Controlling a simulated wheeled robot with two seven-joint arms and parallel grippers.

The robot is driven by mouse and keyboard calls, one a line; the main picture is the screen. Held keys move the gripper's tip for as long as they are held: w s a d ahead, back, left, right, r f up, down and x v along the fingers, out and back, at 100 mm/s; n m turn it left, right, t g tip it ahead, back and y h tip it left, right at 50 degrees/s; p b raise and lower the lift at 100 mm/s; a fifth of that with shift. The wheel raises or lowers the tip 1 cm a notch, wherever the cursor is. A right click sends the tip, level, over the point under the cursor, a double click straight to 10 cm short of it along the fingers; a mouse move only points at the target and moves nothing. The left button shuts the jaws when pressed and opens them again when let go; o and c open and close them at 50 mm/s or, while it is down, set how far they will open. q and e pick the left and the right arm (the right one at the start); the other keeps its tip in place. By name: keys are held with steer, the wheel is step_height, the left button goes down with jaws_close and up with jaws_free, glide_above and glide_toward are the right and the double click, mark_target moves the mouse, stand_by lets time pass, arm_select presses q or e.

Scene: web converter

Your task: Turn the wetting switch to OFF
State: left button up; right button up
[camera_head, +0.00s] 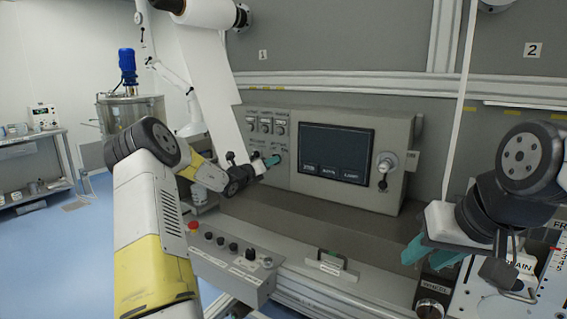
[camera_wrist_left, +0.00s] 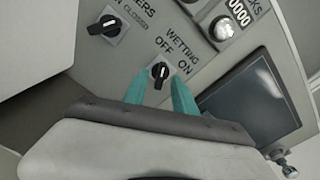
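The wetting switch (camera_wrist_left: 160,71) is a black knob on a light square plate, beside the printed words WETTING, OFF and ON in the left wrist view. Its white mark points up in that view, roughly toward OFF and ON; I cannot tell which exactly. My left gripper (camera_wrist_left: 159,78) is open, its teal fingertips on either side of the knob. Contact is not clear. In the head view my left gripper (camera_head: 270,161) is at the lower left of the control panel (camera_head: 335,120) and hides the switch. My right gripper (camera_head: 428,252) appears open and empty above the right ledge.
Another black switch (camera_wrist_left: 109,26) sits near the wetting switch. The panel has a dark screen (camera_head: 336,150). A button box (camera_head: 232,255) with a red button is below my left forearm. A white web (camera_head: 212,90) hangs left of the panel. A labelled knob (camera_head: 431,305) is below my right gripper.

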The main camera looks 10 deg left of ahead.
arm_select(q)
steer(key=v, duration=0.6)
steer(key=shift+d, duration=0.1)
